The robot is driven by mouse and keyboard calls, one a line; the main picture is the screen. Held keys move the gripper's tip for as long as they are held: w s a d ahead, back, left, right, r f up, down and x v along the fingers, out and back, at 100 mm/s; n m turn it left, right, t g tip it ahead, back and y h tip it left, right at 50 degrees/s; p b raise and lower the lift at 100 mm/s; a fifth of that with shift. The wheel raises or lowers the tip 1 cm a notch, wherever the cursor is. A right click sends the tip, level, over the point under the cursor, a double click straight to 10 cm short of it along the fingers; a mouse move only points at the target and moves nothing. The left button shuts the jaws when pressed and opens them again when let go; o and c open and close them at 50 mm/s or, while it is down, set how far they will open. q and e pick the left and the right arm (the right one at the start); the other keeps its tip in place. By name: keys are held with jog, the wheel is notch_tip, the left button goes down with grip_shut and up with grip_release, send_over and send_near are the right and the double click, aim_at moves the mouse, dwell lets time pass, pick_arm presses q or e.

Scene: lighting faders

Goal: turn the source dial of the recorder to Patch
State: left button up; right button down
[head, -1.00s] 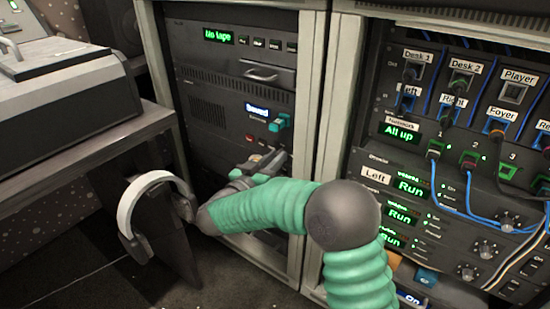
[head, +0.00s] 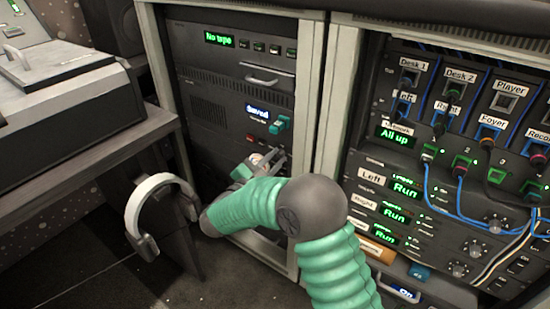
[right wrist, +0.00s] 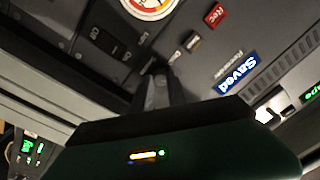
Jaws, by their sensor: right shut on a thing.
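The recorder (head: 215,115) is the dark panel in the left rack, with a "Saved" display (head: 257,111). My right gripper (head: 272,158) is at its lower part, below that display. In the right wrist view, my right gripper (right wrist: 161,90) has its fingers close together against the panel, shut on a small dark knob that looks like the source dial. The fingers hide most of the dial, and I cannot tell where it points. Small labels beside it are too blurred to read. The "Saved" display (right wrist: 237,73) also shows in the right wrist view. My left gripper is not in view.
A red Rec button (right wrist: 215,14) and a round white disc (right wrist: 150,6) are near the fingers. A teal switch (head: 279,124) is beside the display. White headphones (head: 150,200) hang at left. A patch rack (head: 455,150) with blue cables stands right.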

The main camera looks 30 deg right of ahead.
jog(key=m+b, duration=0.1)
jog(key=m, duration=0.7)
jog(key=m+g+b, duration=0.1)
jog(key=m+b, duration=0.1)
jog(key=m, duration=0.7)
jog(key=m+b, duration=0.1)
jog(key=m, duration=0.8)
jog(key=shift+w+a+f+g+b, duration=0.1)
jog(key=shift+a+f+g+b, duration=0.1)
jog(key=shift+f+g+b, duration=0.2)
jog(key=shift+m, duration=0.3)
jog(key=c, duration=1.4)
grip_release()
jog(key=shift+o, duration=0.4)
jog(key=shift+r, duration=0.2)
jog(key=shift+d, duration=0.1)
